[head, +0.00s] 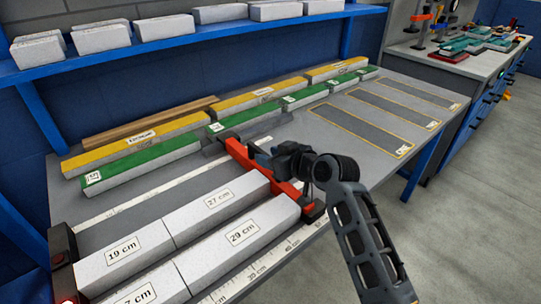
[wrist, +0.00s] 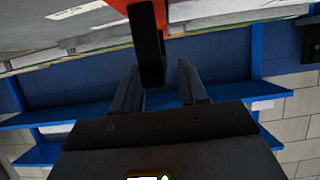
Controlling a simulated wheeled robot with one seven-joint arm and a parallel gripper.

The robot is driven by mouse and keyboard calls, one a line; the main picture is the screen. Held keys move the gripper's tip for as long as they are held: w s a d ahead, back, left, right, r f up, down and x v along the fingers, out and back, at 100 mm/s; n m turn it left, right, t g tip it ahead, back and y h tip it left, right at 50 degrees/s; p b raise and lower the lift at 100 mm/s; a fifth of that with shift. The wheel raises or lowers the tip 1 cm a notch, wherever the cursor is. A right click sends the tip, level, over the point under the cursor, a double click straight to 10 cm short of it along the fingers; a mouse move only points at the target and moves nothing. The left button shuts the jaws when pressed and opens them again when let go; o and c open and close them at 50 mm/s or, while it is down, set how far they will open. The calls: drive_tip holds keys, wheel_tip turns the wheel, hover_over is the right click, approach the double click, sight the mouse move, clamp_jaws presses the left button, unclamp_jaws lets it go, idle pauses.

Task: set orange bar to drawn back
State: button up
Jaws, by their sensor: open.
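The orange bar (head: 238,152) lies across the grey work table, just right of the white blocks marked 27 cm and 29 cm. It also shows at the top of the wrist view (wrist: 118,4), with a dark handle (wrist: 152,55) attached to it. My gripper (head: 262,157) is at the bar's middle in the head view and hides part of it. In the wrist view my gripper (wrist: 158,70) is open, with one finger on each side of the dark handle. I see gaps beside the handle; whether either finger touches it I cannot tell.
White blocks (head: 228,204) lie left of the bar. Green-topped blocks (head: 150,158) and yellow-topped blocks (head: 140,140) line the table's back. Dark outlined strips (head: 365,132) lie flat at the right. A blue shelf (head: 200,36) with white blocks stands behind. A ruler (head: 265,265) runs along the front edge.

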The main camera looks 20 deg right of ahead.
drive_tip(key=shift+w+f, duration=0.1)
drive_tip(key=shift+w, duration=0.05)
drive_tip(key=shift+c, duration=0.2)
clamp_jaws()
idle(0.4)
